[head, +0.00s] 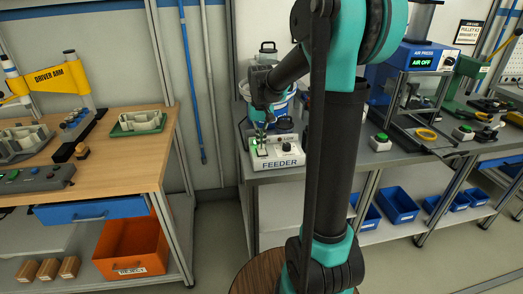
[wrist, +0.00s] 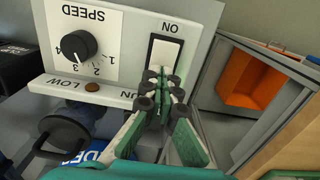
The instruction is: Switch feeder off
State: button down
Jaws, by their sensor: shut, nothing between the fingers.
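The feeder's control box (head: 277,153), white with a FEEDER label, stands on the front left corner of the grey bench. Its panel (wrist: 125,22) shows upside down in the wrist view, with a black SPEED dial (wrist: 79,46) and a white rocker switch (wrist: 165,50) beside the word ON. My gripper (wrist: 164,76) is shut and empty, its fingertips over the end of the rocker away from ON. They hide that end, and I cannot tell whether they touch it or which way it is tipped. In the head view my gripper (head: 261,138) is at the box's left part.
The air press (head: 421,58), reading AIR OFF, is to the right on the same bench. A wooden table (head: 95,150) stands left across a gap, with an orange reject bin (head: 130,248) below.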

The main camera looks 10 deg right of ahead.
jog(key=shift+r, duration=3.5)
jog(key=s+d+f+t, duration=0.2)
jog(key=s+f, duration=0.6)
jog(key=s, duration=0.3)
jog(key=s+d+f+t, duration=0.2)
jog(key=s+f, duration=0.7)
jog(key=s, duration=0.2)
